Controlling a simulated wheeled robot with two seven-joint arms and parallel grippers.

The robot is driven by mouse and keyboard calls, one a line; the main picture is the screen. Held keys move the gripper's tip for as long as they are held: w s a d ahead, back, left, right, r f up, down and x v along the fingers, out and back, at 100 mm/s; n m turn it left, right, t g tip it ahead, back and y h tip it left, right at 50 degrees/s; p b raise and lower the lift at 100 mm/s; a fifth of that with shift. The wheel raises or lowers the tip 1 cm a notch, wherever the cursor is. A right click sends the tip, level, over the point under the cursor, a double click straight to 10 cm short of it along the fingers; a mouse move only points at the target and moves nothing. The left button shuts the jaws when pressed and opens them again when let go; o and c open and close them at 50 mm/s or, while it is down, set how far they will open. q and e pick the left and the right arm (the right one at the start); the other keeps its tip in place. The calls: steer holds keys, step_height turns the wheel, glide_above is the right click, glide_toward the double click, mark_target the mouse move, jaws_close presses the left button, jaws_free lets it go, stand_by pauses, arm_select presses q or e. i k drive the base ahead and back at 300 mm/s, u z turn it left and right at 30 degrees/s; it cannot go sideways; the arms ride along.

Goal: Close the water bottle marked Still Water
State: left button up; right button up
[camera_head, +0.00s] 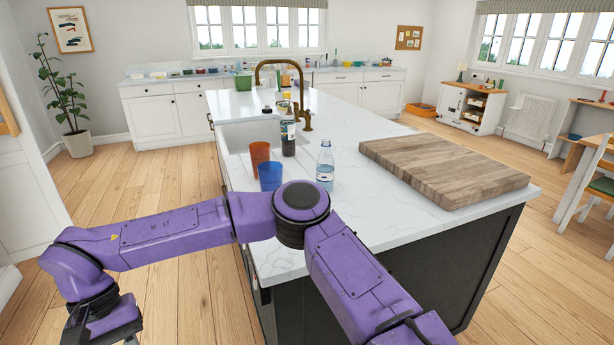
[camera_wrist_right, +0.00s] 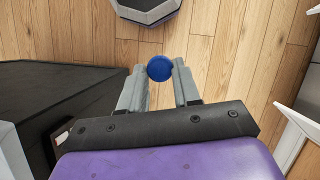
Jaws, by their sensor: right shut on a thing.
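A clear water bottle (camera_head: 325,168) with a pale label stands upright on the white marble counter, left of the cutting board. My left gripper is not in view.
An orange cup (camera_head: 259,153) and a blue cup (camera_head: 270,176) stand left of the bottle. A dark bottle (camera_head: 288,139) is behind them, near the sink and brass faucet (camera_head: 306,120). A thick wooden cutting board (camera_head: 445,168) covers the counter's right part.

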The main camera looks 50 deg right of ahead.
mark_target(325, 164)
steer(key=z, duration=1.4)
